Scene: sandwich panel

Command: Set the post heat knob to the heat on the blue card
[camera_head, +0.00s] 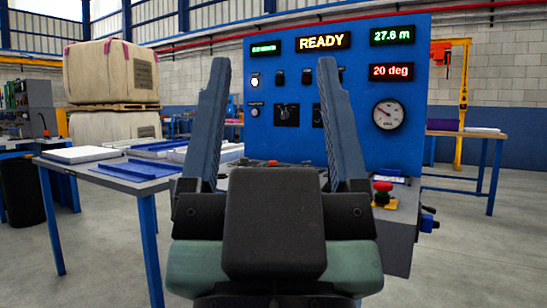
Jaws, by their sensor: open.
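My gripper (273,66) is open and empty, its two dark fingers spread wide and pointing up in front of the blue control panel (345,150). Two dark rotary knobs show between the fingers: a left knob (286,114) and a right knob (318,116), partly hidden by the right finger. Their labels are too small to read, so I cannot tell which is post heat. A flat card (388,179), white with some blue, lies on the console ledge; its text is unreadable. The gripper body hides much of the console's front.
The panel shows READY (323,42), 27.6 m (391,35) and a red 20 deg (391,71) above a round gauge (388,114). A red emergency button (383,190) sticks up at the console's right. A blue-legged table (110,180) with trays stands left.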

